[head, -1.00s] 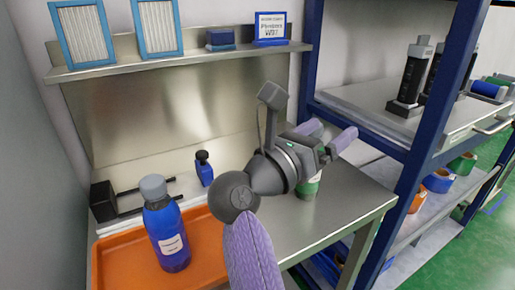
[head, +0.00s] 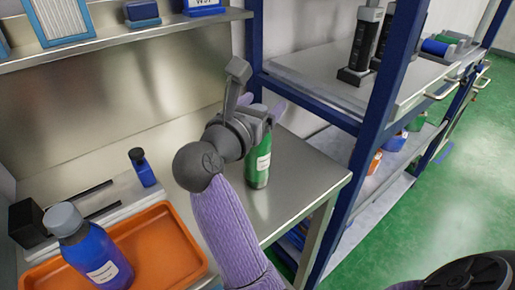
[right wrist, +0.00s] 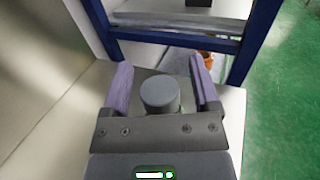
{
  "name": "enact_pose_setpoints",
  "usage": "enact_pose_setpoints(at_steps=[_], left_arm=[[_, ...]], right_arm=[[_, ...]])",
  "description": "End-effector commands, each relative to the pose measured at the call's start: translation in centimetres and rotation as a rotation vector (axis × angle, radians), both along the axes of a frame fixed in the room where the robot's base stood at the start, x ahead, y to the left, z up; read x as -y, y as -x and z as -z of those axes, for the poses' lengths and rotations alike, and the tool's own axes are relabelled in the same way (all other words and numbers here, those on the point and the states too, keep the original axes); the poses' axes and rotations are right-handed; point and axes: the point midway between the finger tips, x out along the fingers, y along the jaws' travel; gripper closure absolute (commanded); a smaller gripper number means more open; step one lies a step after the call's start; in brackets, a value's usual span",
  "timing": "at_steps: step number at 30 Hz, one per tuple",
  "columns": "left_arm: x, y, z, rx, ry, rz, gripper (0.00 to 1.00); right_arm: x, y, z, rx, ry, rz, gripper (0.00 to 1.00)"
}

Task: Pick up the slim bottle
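A slim green bottle (head: 258,168) with a white label stands upright on the steel table, near its right end. My right gripper (head: 262,104) is over its top, which is hidden in the head view. In the right wrist view a round grey cap (right wrist: 160,94) lies between the two purple fingers of the right gripper (right wrist: 161,80). The fingers are spread, with a gap on each side of the cap. My left gripper is not in view.
An orange tray (head: 165,246) on the table holds a large blue bottle (head: 98,258) with a grey cap. A small blue bottle (head: 143,168) stands behind it. A blue-framed shelf rack (head: 388,105) rises close on the right. The table between tray and green bottle is clear.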

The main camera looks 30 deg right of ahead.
Motion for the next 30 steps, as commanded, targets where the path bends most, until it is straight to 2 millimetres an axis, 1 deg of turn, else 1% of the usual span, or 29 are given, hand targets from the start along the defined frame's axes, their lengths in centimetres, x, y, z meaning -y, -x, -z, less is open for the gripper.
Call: enact_pose_setpoints(at_steps=[1, 2, 3, 5, 6, 8, 9, 10, 11, 30], left_arm=[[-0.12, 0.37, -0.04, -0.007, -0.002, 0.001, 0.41], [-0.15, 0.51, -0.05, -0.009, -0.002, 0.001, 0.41], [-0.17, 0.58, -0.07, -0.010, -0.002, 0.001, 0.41], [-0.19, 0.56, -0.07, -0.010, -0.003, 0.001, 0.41], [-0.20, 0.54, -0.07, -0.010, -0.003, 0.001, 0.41], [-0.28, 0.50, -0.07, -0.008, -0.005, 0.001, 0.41], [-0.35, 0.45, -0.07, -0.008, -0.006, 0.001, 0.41], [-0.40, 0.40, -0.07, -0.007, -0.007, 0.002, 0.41], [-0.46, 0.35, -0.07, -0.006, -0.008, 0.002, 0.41], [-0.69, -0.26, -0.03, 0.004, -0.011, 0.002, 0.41]], right_arm=[[0.01, 0.00, 0.00, 0.000, 0.000, 0.000, 0.35], [0.01, 0.00, 0.00, 0.000, 0.000, 0.000, 0.41], [0.01, 0.00, -0.01, 0.000, 0.000, 0.001, 0.50], [0.01, 0.00, -0.01, 0.000, 0.000, 0.001, 0.62], [0.01, 0.00, -0.01, 0.000, 0.001, 0.001, 0.71], [0.01, 0.00, -0.02, 0.000, 0.001, 0.001, 0.83], [0.01, 0.00, -0.02, 0.000, 0.001, 0.001, 0.92], [0.00, 0.01, -0.03, 0.000, 0.001, 0.001, 0.98], [0.00, 0.01, -0.03, 0.000, 0.001, 0.001, 1.00], [0.00, 0.01, -0.07, 0.002, 0.001, 0.001, 1.00]])
